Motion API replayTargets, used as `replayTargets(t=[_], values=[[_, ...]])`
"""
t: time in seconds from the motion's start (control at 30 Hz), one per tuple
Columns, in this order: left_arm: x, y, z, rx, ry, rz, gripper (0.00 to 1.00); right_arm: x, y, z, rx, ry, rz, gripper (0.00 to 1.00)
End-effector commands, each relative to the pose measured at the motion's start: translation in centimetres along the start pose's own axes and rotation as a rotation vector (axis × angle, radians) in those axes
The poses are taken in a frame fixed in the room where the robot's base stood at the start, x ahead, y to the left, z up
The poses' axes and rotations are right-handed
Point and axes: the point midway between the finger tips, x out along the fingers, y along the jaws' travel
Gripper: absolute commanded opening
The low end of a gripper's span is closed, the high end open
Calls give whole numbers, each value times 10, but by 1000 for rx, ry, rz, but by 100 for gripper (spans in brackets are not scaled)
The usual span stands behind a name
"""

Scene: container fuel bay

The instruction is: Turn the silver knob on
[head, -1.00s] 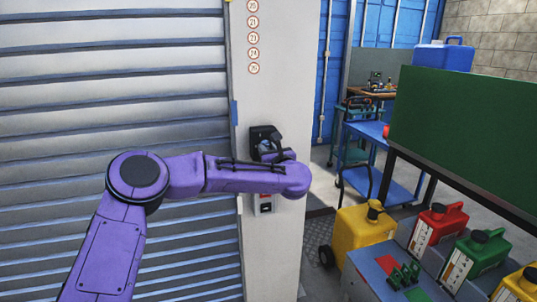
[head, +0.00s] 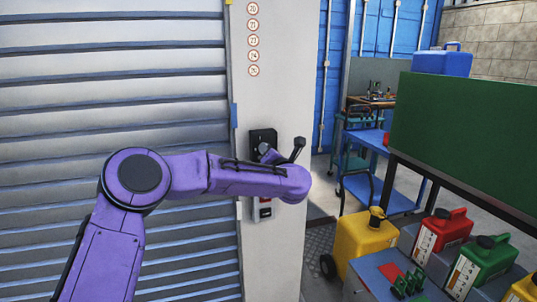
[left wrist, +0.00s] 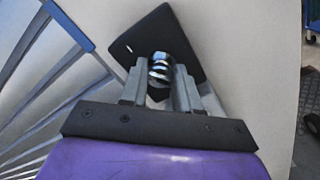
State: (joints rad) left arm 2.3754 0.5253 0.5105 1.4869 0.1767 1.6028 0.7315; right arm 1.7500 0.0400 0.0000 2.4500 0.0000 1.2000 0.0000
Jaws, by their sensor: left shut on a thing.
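The silver knob (left wrist: 160,66) sits on a black plate (left wrist: 165,32) in the left wrist view. In the head view the plate (head: 262,136) is fixed to a pale post, and the knob (head: 264,148) is partly hidden by my wrist. My left gripper (left wrist: 160,84) has its two grey fingers on either side of the knob and is shut on it. In the wrist view the plate looks tilted relative to the gripper. My right gripper is in neither view.
A ribbed shutter (head: 120,75) is to the left. A yellow container (head: 362,245), a red can (head: 441,230) and a green board (head: 465,130) are to the right.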

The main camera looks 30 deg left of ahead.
Motion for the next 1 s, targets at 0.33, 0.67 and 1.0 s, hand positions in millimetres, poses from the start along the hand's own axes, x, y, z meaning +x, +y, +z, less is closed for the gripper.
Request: replayTargets(t=[0.33,0.67,1.0], values=[[0,-1,-1,70,-1,-2,1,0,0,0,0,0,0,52],[0,-1,-1,73,-1,-3,1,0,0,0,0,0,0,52],[0,-1,0,71,-2,-2,57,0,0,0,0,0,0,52]])
